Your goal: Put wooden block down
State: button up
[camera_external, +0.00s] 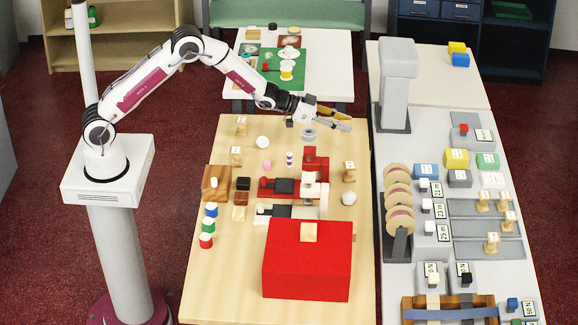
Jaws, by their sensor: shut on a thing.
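My gripper (343,121) is at the end of the outstretched arm, over the far right part of the wooden table (215,285). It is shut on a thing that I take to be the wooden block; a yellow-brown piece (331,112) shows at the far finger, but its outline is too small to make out. The grey finger covers part of it. Small pale wooden blocks with labels stand on the table at the far left (241,125), below it (236,155) and at the right (349,171). Another pale block (309,232) sits on the red box (290,270).
A grey ring (309,136) lies just below my gripper. Red and white clamp-like devices (285,187) fill the table's middle. White balls, a pink piece and coloured cylinders stand around them. A crowded white counter (385,255) is at the right. The table's front left is clear.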

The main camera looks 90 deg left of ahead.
jog(key=w+d+r, duration=0.2)
jog(key=d+r, duration=0.1)
jog(key=d, duration=0.5)
jog(key=w+d+r, duration=0.2)
jog(key=d+r, duration=0.1)
jog(key=d, duration=0.4)
notch_tip(320, 180, up, 3)
send_over(304, 254)
jog(key=shift+r+m+h, duration=0.2)
jog(key=shift+m+h, duration=0.1)
jog(key=shift+h, duration=0.1)
jog(key=shift+f, duration=3.15)
jog(key=shift+f, duration=1.85)
